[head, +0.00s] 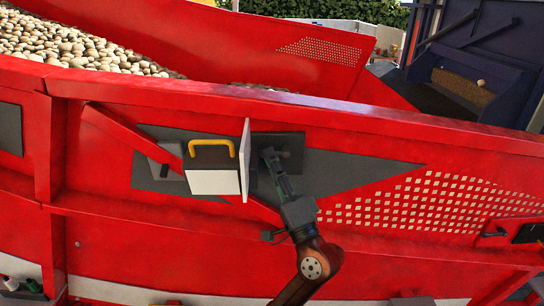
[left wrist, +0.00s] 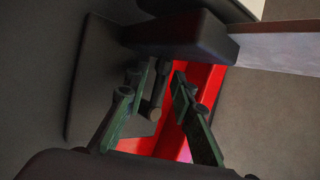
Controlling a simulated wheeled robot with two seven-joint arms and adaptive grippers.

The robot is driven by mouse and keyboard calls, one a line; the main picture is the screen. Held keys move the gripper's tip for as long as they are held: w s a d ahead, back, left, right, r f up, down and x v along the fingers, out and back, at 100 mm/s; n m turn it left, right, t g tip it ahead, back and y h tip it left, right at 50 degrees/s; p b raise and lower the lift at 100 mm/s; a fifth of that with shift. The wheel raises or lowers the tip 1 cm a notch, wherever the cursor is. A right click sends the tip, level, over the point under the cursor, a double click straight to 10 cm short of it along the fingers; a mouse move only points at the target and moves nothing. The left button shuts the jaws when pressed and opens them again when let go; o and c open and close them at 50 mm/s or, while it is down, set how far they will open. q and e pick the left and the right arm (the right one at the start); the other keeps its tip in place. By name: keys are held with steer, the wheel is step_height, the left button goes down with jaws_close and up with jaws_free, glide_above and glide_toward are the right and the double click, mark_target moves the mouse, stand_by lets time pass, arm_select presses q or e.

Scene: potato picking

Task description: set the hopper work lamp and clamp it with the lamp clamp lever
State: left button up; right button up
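A boxy unit with a yellow handle (head: 211,146) and a pale front (head: 212,182), which looks like the work lamp, sits against the red hopper wall in the head view. A thin pale panel (head: 245,155) stands upright at its right side. My left gripper (head: 270,160) is just right of this panel, in front of a dark plate (head: 290,145). In the left wrist view the gripper's fingers (left wrist: 161,80) are apart, with a short dark rod (left wrist: 159,90), perhaps the clamp lever, between them. The rod appears nearer the left finger; contact cannot be told. My right gripper is not in view.
The red hopper (head: 130,215) fills most of the head view, with potatoes (head: 60,45) inside at upper left. A dark block (left wrist: 180,35) hangs close beyond the fingers in the left wrist view. A slanted red bar (head: 125,130) crosses the wall behind the boxy unit.

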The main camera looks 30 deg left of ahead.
arm_select(q)
steer(key=shift+s, duration=0.1)
jaws_close()
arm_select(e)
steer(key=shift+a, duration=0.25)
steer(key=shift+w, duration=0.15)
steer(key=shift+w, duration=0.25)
